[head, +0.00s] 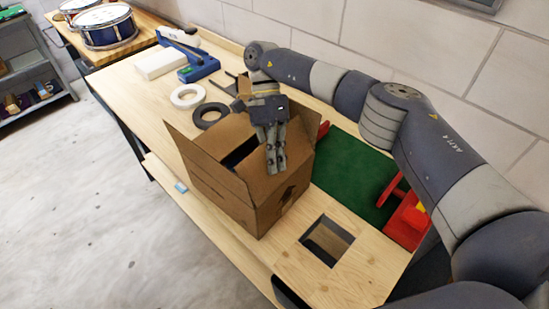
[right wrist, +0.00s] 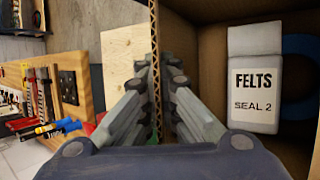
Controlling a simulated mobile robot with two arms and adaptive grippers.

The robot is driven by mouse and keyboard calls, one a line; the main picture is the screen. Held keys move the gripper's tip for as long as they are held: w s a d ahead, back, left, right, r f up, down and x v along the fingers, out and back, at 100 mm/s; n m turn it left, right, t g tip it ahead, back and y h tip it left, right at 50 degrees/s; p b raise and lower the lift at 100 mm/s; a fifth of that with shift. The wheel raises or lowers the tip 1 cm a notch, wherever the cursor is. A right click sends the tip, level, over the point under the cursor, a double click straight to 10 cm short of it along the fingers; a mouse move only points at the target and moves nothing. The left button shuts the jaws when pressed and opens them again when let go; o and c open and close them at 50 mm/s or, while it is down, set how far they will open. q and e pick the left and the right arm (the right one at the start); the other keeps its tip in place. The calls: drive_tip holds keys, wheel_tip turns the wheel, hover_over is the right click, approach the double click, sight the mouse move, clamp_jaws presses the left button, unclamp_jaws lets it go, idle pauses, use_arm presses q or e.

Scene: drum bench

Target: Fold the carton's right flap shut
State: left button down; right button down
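The brown carton (head: 240,205) stands on the bench with its top open and flaps raised. My right gripper (head: 276,168) points down over the carton's near right part and hides some of it. In the right wrist view the corrugated edge of a raised flap (right wrist: 154,25) runs between the two fingers of this gripper (right wrist: 162,80). The fingers are close together, with a narrow dark gap on one side; I cannot tell whether they press on the cardboard. A white pack marked FELTS (right wrist: 254,85) lies inside the carton. My left gripper is not in view.
A green mat (head: 350,180) and a red object (head: 408,222) lie right of the carton. A square opening (head: 327,241) is in the bench in front. Two tape rings (head: 187,96) and a blue tool (head: 200,68) lie behind. A drum (head: 104,28) stands farther back.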

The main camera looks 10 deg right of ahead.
drive_tip(key=c, duration=1.8)
unclamp_jaws()
drive_tip(key=shift+c, duration=0.2)
wheel_tip(320, 180, up, 10)
drive_tip(key=shift+r, duration=0.1)
